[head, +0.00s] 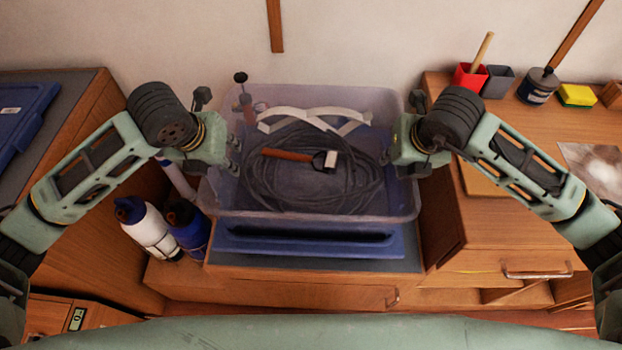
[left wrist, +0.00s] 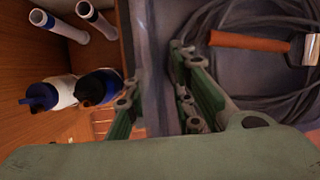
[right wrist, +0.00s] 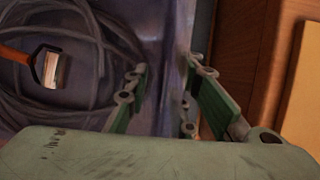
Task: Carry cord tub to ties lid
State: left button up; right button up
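The cord tub (head: 228,203) is a translucent grey-violet bin. A dark coiled cord (head: 262,192), a tool with a brown handle (head: 287,155) and white strips (head: 292,117) lie in it. Directly below it is a blue lid (head: 310,246); I cannot tell whether the tub rests on it or hangs just above. My left gripper (head: 236,157) is at the tub's left wall, its fingers (left wrist: 153,75) on either side of the wall. My right gripper (head: 386,160) is at the right wall, its fingers (right wrist: 168,75) likewise straddling it. Whether either clamps the wall is unclear.
Two bottles, one white (head: 150,232) and one blue (head: 187,229), stand to the left of the tub. A second blue lid (head: 22,118) lies on the left cabinet. The right desk (head: 515,140) holds a red cup (head: 468,77), a jar (head: 538,87) and a sponge (head: 576,95).

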jog(key=shift+w+d, duration=0.1)
pick_arm(q)
jog(key=shift+a+r, duration=0.1)
jog(key=shift+r, duration=0.15)
jog(key=v, duration=1.1)
jog(key=shift+s, duration=0.1)
jog(key=shift+r, duration=0.15)
pick_arm(e)
jog(key=shift+r, duration=0.15)
jog(key=v, duration=1.1)
jog(key=shift+s+d+r, duration=0.1)
jog(key=shift+s+r, duration=0.1)
jog(key=shift+r, duration=0.1)
pick_arm(q)
jog(key=shift+r, duration=0.1)
